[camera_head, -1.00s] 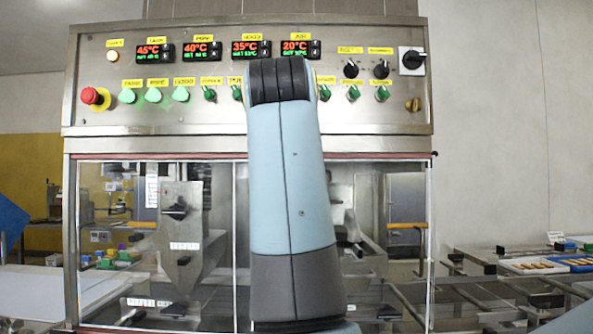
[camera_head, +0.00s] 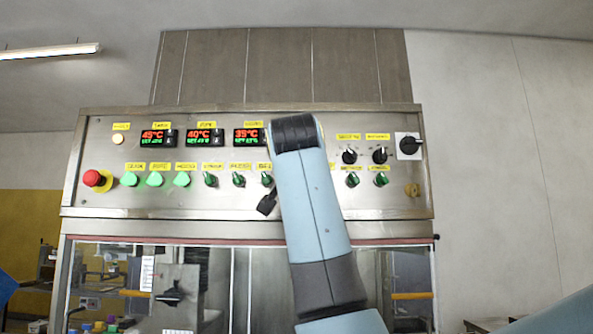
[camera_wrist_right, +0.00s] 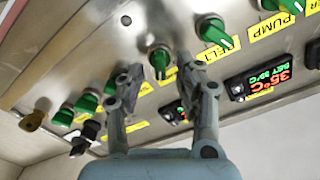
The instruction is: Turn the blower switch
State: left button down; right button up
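The steel control panel (camera_head: 100,200) carries a row of green rotary switches. In the right wrist view, one green switch (camera_wrist_right: 159,60) sits just past the BELT switch (camera_wrist_right: 216,34); its yellow label is mostly hidden by a finger, so I cannot read whether it says blower. My right gripper (camera_wrist_right: 159,78) is open there, with its two dark fingers either side of that switch and no clear contact. In the head view, my right arm covers this part of the row, and a dark finger (camera_head: 267,203) shows at its left. My left gripper is not in view.
A red emergency button (camera_head: 92,178) and green push buttons (camera_head: 155,179) are at the panel's left. Black knobs (camera_head: 349,156), more green switches (camera_head: 352,180) and a black switch on a white plate (camera_head: 409,145) are at the right. Temperature displays (camera_head: 158,137) sit above the row.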

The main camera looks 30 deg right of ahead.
jog(key=shift+w+d, duration=0.3)
jog(key=shift+w, duration=0.15)
jog(key=shift+c, duration=0.2)
grip_shut()
